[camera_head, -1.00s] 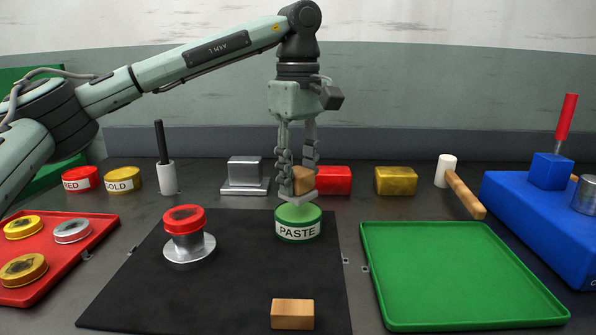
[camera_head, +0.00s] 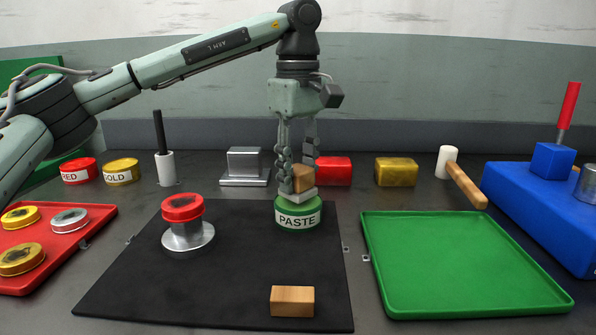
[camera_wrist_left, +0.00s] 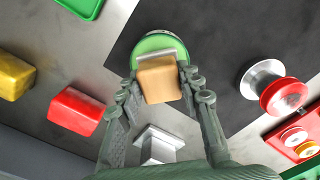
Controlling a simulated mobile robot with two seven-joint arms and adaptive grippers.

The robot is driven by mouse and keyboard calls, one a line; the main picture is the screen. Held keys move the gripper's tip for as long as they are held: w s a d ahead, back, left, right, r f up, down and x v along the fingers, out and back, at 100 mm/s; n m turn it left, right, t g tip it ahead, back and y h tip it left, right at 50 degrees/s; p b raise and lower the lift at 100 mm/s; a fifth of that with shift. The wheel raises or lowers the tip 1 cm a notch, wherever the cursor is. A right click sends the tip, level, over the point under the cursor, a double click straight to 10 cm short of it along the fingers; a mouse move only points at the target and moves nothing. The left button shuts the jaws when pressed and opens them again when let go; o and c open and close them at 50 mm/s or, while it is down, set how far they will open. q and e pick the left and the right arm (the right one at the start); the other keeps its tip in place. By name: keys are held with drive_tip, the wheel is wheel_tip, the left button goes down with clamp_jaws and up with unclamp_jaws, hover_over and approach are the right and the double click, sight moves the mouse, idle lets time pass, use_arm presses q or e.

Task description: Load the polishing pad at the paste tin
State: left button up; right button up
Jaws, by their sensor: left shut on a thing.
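The polishing pad is a wooden block (camera_head: 303,178) with a pale grey pad (camera_head: 300,195) on its underside. My left gripper (camera_head: 298,176) is shut on the block from above. The green paste tin (camera_head: 298,220), labelled PASTE, stands at the back right of the black mat. The pad is at the tin's top and appears to touch it, though the contact itself is hidden. In the left wrist view the block (camera_wrist_left: 159,80) sits between the fingers, with the pad edge (camera_wrist_left: 155,56) over the green tin (camera_wrist_left: 158,40). My right gripper is not in view.
On the black mat (camera_head: 240,270) stand a red-topped metal stamp piece (camera_head: 187,235) and a loose wooden block (camera_head: 292,301). A red tray (camera_head: 75,240) with tins is left, an empty green tray (camera_head: 460,265) right. Red (camera_head: 333,170) and yellow (camera_head: 396,172) blocks stand behind.

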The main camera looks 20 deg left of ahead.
sight(298, 168)
use_arm(q)
drive_tip(key=shift+f+b, duration=0.3)
drive_tip(key=shift+f, duration=0.3)
idle(0.6)
idle(0.5)
wheel_tip(298, 168, up, 5)
drive_tip(key=p, duration=0.4)
drive_tip(key=shift+r+p, duration=0.1)
drive_tip(key=shift+p, duration=0.2)
drive_tip(key=shift+r, duration=0.95)
